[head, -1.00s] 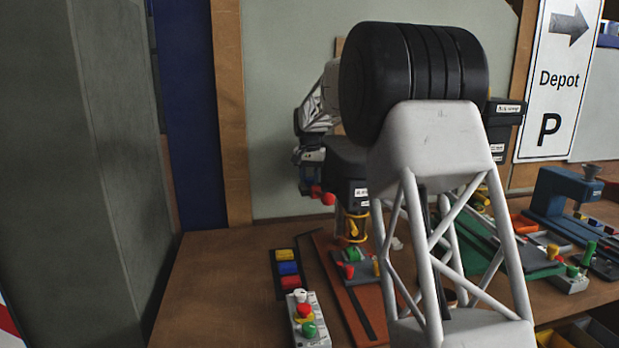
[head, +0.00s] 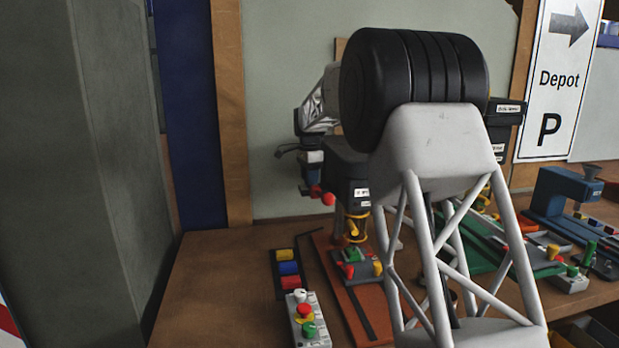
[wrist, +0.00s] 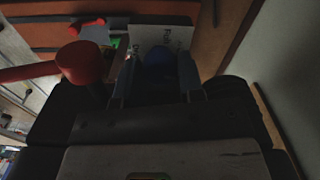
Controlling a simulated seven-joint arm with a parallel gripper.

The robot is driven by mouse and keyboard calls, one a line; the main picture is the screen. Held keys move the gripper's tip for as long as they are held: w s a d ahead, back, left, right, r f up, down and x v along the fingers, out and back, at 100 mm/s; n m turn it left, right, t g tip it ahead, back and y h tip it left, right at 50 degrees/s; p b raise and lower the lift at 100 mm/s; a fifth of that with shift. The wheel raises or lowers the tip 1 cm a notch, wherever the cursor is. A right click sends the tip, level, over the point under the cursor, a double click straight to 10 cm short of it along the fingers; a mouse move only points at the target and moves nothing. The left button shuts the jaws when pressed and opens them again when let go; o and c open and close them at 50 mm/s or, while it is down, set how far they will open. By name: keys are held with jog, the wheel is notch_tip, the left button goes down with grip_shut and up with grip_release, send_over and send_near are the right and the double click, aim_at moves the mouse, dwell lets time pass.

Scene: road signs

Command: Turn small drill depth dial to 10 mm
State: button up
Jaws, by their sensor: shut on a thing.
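The small drill (head: 347,187) stands on the bench left of my arm, with a dark head, a red handle knob (head: 327,198) and a yellow part below the head. My gripper (head: 312,158) is at the left side of the drill head, partly hidden in the head view. In the dark wrist view my gripper (wrist: 158,82) has its two fingers on either side of a blue rounded piece (wrist: 160,58), which seems to be the depth dial, and is shut on it. A white plate with lettering (wrist: 163,34) lies just beyond. The dial's reading cannot be made out.
The drill's red handle (wrist: 80,62) is close to the left of my fingers in the wrist view. A control box with coloured buttons (head: 308,325) and a tray of coloured blocks (head: 287,272) are at the bench front. A blue machine (head: 560,200) stands right.

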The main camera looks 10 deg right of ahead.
jog(key=shift+m, duration=1.2)
jog(key=o, duration=0.9)
jog(key=shift+r, duration=0.1)
jog(key=shift+r, duration=3.8)
